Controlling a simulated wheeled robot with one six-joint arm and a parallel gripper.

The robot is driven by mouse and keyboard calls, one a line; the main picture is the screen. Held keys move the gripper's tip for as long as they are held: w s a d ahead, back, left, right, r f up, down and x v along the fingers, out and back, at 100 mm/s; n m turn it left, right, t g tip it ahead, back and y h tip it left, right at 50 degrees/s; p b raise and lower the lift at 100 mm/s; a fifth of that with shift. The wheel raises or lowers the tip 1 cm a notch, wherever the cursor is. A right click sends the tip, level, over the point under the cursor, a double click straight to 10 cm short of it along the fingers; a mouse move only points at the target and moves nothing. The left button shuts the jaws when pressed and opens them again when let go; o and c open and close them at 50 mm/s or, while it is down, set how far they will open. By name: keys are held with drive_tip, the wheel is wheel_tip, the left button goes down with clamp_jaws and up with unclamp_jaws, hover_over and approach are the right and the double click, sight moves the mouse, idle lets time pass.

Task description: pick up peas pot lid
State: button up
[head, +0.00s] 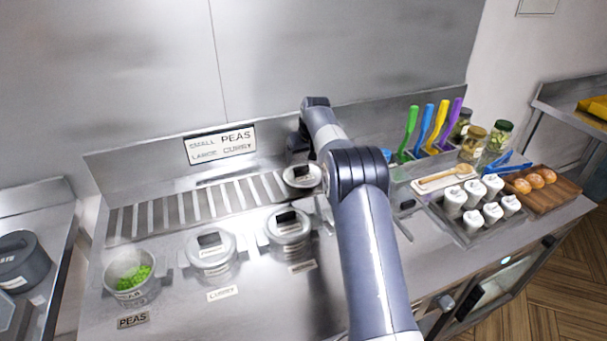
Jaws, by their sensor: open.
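The peas pot (131,277) stands uncovered at the left of the counter, with green peas showing inside and a PEAS label in front. A round steel lid (302,182) with a dark handle lies at the right end of the slotted strip behind the pots. It appears to be the peas pot lid, but no marking on it is readable. My gripper (299,162) is open, pointing down at this lid's handle. The fingers are small and partly hidden by my arm, so I cannot tell whether they touch the handle.
Two lidded pots, a middle one (212,262) and a right one (289,240), stand right of the peas pot. Coloured-handled utensils (428,130), a tray of white cups (468,228) and a board of buns (560,190) are further right. A PEAS/CURRY sign (220,144) stands behind.

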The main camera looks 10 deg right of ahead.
sight(301, 167)
drive_tip(key=shift+p+x, duration=1)
drive_tip(key=shift+x, duration=1.8)
drive_tip(key=shift+s, duration=0.15)
drive_tip(key=shift+c, duration=0.4)
drive_tip(key=c, duration=1)
